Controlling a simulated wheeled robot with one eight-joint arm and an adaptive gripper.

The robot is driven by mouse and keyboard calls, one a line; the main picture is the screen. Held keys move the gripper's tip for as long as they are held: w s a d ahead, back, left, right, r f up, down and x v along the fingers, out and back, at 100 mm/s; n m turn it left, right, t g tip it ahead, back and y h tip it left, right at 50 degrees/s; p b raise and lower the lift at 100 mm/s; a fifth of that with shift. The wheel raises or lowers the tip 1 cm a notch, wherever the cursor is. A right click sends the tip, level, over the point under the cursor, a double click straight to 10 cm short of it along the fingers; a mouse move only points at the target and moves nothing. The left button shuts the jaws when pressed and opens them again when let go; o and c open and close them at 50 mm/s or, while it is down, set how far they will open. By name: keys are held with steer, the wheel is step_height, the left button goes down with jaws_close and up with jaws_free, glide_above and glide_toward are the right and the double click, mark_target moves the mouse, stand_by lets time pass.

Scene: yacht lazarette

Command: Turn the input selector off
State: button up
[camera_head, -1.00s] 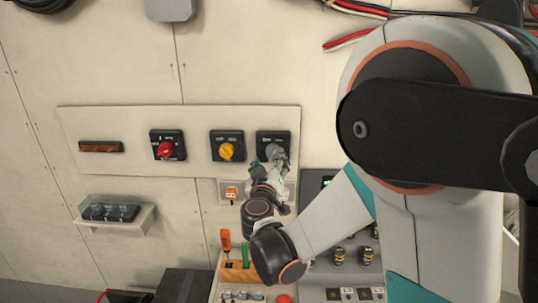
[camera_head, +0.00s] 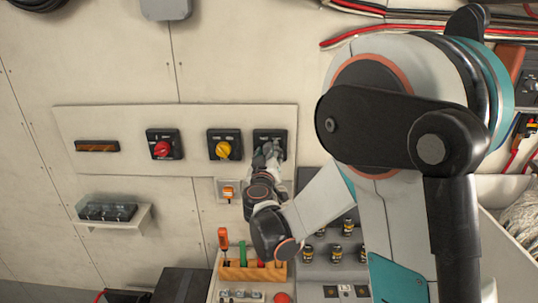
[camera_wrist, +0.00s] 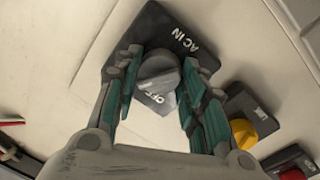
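The input selector is a black square plate (camera_head: 283,136) at the right end of the wall panel. In the wrist view the plate (camera_wrist: 150,28) reads "AC IN", with an "OFF" mark near the grey round knob (camera_wrist: 158,72). My gripper (camera_head: 268,152) is in front of the selector and hides most of its knob in the head view. In the wrist view my gripper (camera_wrist: 162,68) is open, with its green-lined fingers on either side of the knob. The gaps at the fingertips are small, and I cannot tell whether either finger touches it. The knob's exact setting is unclear.
A yellow-knob switch (camera_head: 223,150) and a red-knob switch (camera_head: 162,150) sit left of the selector on the panel (camera_head: 195,118). A small box with an orange switch (camera_head: 229,192) is just below. Screwdrivers (camera_head: 223,238) stand in a rack lower down.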

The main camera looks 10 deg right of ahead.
steer(key=shift+n+b, duration=0.3)
steer(key=n+b, duration=0.1)
steer(key=n, duration=0.1)
steer(key=n+b, duration=0.2)
steer(key=shift+f+n, duration=0.2)
steer(key=shift+n, duration=0.1)
steer(key=n+b, duration=0.2)
steer(key=n, duration=0.1)
steer(key=shift+n+t, duration=0.3)
steer(key=shift+n+y+b, duration=0.4)
steer(key=shift+n+b, duration=0.15)
steer(key=shift+n, duration=1.35)
steer(key=o, duration=1.1)
